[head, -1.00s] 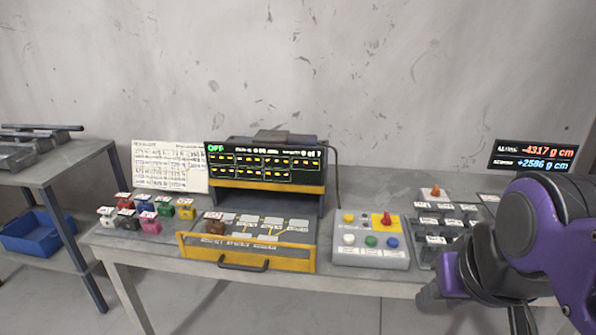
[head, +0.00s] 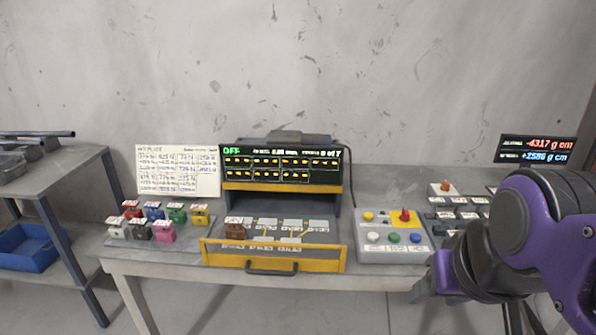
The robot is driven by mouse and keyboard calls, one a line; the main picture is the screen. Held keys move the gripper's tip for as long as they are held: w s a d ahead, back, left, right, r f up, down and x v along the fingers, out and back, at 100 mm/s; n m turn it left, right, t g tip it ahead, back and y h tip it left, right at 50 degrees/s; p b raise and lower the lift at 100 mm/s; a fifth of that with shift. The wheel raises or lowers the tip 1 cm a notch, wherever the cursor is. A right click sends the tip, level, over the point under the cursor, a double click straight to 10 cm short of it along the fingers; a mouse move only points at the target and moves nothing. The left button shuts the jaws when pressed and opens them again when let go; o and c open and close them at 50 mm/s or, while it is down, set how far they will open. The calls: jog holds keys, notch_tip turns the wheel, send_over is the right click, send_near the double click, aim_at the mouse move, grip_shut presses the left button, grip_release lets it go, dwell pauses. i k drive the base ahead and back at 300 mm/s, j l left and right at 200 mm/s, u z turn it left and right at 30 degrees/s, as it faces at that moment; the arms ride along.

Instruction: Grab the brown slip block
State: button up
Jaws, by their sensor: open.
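The brown slip block (head: 235,229) is a small block with a pale label on top. It sits at the left end of the yellow-fronted drawer (head: 330,258), which is pulled out below the display box. My purple and black arm fills the right side. My gripper (head: 421,289) is at the arm's left end, in front of the table's right part. It is open and empty, though its fingers are hard to make out. It is well to the right of the brown block and apart from it.
Several coloured blocks (head: 163,232) stand on a tray left of the drawer. A button panel (head: 396,241) stands right of it, with labelled blocks (head: 461,207) beyond. The display box (head: 283,163) stands behind the drawer. A side table (head: 62,165) is at the far left.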

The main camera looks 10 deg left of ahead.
aim_at(235, 230)
jog(key=j+z, duration=0.1)
jog(key=j, duration=0.45)
jog(key=k+j+z, duration=0.1)
jog(key=j, duration=0.5)
jog(key=k+j+z, duration=0.1)
jog(key=j, duration=0.45)
jog(key=k, duration=0.05)
